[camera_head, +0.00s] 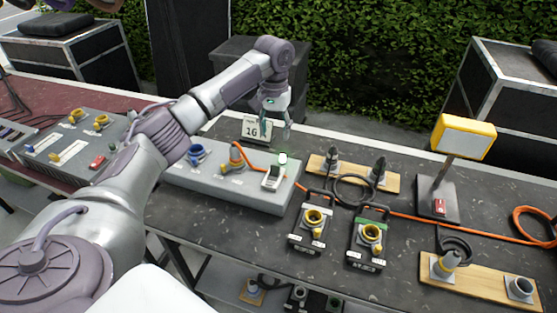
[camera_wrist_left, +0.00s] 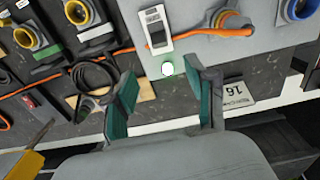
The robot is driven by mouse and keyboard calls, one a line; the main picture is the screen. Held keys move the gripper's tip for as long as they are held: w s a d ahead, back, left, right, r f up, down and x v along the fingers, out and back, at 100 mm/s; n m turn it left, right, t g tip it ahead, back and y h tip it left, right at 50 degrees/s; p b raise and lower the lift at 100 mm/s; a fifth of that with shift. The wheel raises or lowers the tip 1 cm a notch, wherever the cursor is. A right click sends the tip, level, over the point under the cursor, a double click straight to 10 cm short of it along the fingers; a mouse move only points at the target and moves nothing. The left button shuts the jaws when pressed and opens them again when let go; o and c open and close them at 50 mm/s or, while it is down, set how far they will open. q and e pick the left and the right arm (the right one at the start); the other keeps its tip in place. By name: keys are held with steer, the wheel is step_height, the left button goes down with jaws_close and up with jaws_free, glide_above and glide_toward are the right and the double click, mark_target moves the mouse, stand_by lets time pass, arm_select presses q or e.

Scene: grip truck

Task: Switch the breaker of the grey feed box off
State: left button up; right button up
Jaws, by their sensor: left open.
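The grey feed box (camera_head: 222,184) lies on the dark table, left of centre in the head view. Its white breaker (camera_head: 271,179) sits at the right end, with a bright green-white lamp (camera_head: 283,158) behind it. In the wrist view the breaker (camera_wrist_left: 155,27) is upper centre, with a dark grey part in its face; I cannot tell its lever position. The lamp (camera_wrist_left: 167,68) appears between my fingertips. My left gripper (camera_head: 276,122) is open and empty, above and behind the box's right end, apart from the breaker. My right gripper is not in view.
An orange plug (camera_head: 235,157) stands in the box, its cable running right. A blue socket (camera_head: 196,153) is farther left. A card marked 16 (camera_head: 256,129) stands behind. Black socket boxes (camera_head: 313,228) and a yellow-headed lamp (camera_head: 463,137) stand to the right.

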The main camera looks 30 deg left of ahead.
arm_select(q)
steer(key=p, duration=0.1)
glide_above(275, 166)
step_height(275, 166, down, 5)
steer(key=shift+s, duration=0.15)
step_height(275, 166, down, 7)
steer(key=shift+p, duration=0.75)
steer(key=shift+w+f, duration=0.2)
steer(key=shift+f, duration=0.3)
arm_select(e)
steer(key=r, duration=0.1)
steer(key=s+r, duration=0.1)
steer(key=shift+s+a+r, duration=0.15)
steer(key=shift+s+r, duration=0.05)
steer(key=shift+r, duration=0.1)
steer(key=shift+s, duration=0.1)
arm_select(q)
steer(key=c, duration=0.3)
jaws_close()
steer(key=shift+r, duration=0.1)
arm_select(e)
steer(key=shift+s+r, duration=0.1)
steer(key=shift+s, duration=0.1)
